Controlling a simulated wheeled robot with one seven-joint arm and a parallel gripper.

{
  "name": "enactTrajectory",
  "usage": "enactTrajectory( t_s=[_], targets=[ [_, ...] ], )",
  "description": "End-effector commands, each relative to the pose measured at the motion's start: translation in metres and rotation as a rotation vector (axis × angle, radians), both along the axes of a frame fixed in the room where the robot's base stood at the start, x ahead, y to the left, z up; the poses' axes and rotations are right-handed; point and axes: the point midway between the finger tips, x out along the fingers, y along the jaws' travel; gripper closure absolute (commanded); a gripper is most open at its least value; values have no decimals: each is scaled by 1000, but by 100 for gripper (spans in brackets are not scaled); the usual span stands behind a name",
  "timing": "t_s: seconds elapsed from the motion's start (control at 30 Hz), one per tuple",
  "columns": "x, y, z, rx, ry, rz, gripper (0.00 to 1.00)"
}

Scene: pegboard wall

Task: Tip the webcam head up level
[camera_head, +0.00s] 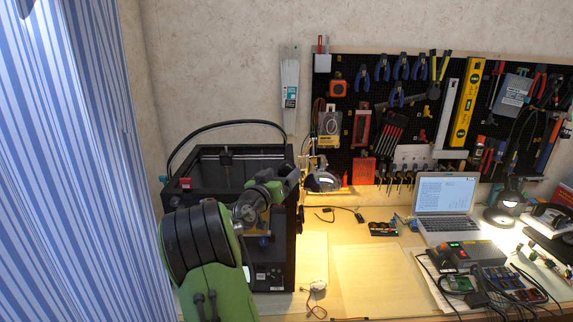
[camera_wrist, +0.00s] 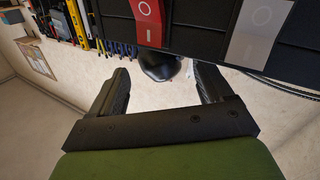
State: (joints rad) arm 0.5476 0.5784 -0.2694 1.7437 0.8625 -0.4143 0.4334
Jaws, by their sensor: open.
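I cannot pick out the webcam head for certain. A dark rounded object (camera_head: 323,179) stands just right of the black printer frame, in front of the pegboard; it may be the webcam. In the wrist view a dark rounded object (camera_wrist: 160,66) shows between and beyond my fingers, perhaps the same one. Its tilt is unclear, and its upper part is cut off by a dark edge. My gripper (camera_wrist: 160,78) is open, with the two black fingers wide apart and nothing held between them. In the head view my gripper (camera_head: 293,180) is near the printer's upper right corner.
The black 3D printer (camera_head: 205,165) stands under and behind my arm. The pegboard (camera_head: 345,100) with tools spans the wall. A laptop (camera_head: 445,193), a lamp (camera_head: 503,207) and electronics (camera_head: 465,252) crowd the right. The bench centre (camera_head: 375,280) is mostly clear. A striped curtain (camera_head: 80,160) hangs left.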

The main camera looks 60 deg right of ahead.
Motion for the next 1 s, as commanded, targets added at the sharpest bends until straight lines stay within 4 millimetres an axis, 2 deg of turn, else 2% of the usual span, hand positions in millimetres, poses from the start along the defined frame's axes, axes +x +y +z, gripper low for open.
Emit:
enactTrajectory(
  t_s=[0.1, 0.2, 0.33, 0.53, 0.87, 1.0],
  targets=[
    [-1, -27, 2, -1, 1, -3, 20],
    [0, -40, 1, 1, 0, -2, 20],
    [1, -47, 0, 1, 0, 1, 20],
    [1, -47, 0, 2, 0, 1, 20],
    [1, -47, 0, 2, 0, 1, 69],
    [1, -47, 0, 3, -5, 0, 71]
  ],
)
